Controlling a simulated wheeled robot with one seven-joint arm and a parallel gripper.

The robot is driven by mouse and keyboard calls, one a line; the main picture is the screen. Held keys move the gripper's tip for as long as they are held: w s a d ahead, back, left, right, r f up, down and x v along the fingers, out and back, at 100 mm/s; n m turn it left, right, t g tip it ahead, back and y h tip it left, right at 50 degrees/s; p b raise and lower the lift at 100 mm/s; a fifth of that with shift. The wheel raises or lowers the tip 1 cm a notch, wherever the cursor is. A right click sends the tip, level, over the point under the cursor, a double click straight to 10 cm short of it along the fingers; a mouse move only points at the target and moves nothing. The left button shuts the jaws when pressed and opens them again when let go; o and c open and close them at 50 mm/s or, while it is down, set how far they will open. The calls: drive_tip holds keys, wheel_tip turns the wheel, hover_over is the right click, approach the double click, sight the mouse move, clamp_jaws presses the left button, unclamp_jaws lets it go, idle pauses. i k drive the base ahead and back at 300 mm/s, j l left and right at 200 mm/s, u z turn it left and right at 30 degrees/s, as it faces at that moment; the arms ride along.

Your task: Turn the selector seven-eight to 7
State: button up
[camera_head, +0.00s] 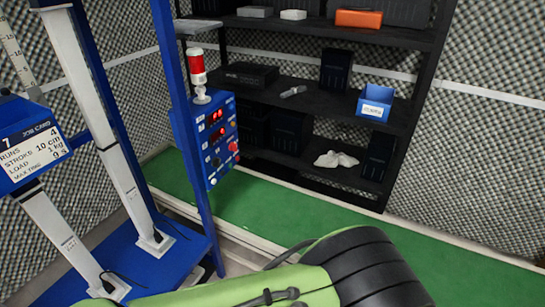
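A blue control panel (216,139) stands on a blue post left of the middle. It has red lit displays, small knobs and red buttons on its face. I cannot tell which knob is the selector seven-eight, nor its setting, as the panel is small and seen at an angle. My green and black arm (350,270) crosses the bottom of the view. My gripper is not in view.
A red and white signal lamp (198,78) tops the panel. A job card (33,152) hangs on the blue frame at left. A black shelf (300,101) holds a blue bin (375,103) and boxes. Green floor (290,220) lies clear between shelf and arm.

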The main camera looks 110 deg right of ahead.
sight(216, 161)
drive_tip(key=z, duration=3.15)
